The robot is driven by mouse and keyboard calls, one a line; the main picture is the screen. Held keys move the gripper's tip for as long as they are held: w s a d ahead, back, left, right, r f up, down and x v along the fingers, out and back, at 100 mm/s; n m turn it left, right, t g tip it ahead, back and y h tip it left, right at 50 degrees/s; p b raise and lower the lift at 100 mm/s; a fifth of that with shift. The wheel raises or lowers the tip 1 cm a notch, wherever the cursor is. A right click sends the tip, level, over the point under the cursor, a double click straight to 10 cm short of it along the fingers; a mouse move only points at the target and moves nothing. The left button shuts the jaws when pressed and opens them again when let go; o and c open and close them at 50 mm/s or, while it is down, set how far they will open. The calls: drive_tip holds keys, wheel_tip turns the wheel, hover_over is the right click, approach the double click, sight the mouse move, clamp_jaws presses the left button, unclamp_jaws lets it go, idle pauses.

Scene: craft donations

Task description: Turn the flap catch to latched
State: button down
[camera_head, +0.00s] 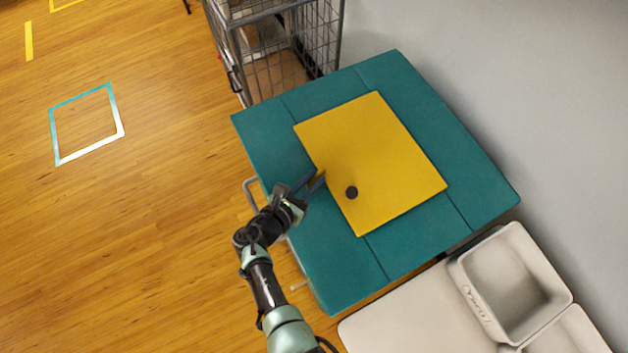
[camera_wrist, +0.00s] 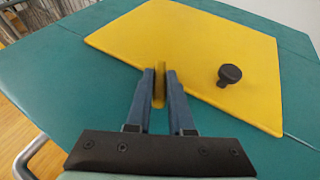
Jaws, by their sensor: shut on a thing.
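A yellow panel (camera_head: 372,150) lies flat on a teal padded top (camera_head: 425,100); in the wrist view the panel (camera_wrist: 200,45) fills the upper middle. A narrow yellow upright tab (camera_wrist: 159,84), which looks like the flap catch, stands at the panel's near edge. My gripper (camera_head: 318,179) reaches in from the lower left, and its blue fingers (camera_wrist: 160,78) are shut on this tab. The fingers partly hide it, so its exact turn is hard to tell. A black round knob (camera_head: 351,192) stands on the panel, right of the fingers and apart from them; it also shows in the wrist view (camera_wrist: 229,75).
A wire cage trolley (camera_head: 290,50) stands behind the teal top. A pale bin (camera_head: 512,280) is at the lower right, beside a grey wall (camera_head: 520,90). A metal handle (camera_head: 249,190) sticks out at the left side. Wooden floor (camera_head: 150,200) lies open to the left.

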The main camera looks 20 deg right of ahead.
drive_tip(key=m+g+b, duration=0.1)
drive_tip(key=m+g+h+b, duration=0.1)
drive_tip(key=m+g+b, duration=0.1)
drive_tip(key=b, duration=0.1)
drive_tip(key=shift+w+a+f+h, duration=0.2)
drive_tip(key=shift+w+f+h, duration=0.1)
drive_tip(key=shift+h, duration=0.1)
drive_tip(key=m+g+b, duration=0.2)
drive_tip(key=shift+r+g+h+b, duration=0.2)
drive_tip(key=shift+g+h+b, duration=0.1)
drive_tip(key=shift+h+b, duration=0.1)
drive_tip(key=shift+m, duration=0.3)
drive_tip(key=c, duration=0.8)
unclamp_jaws()
drive_tip(key=shift+r, duration=0.1)
drive_tip(key=b+v, duration=0.1)
drive_tip(key=v, duration=1.2)
drive_tip(key=shift+w, duration=0.15)
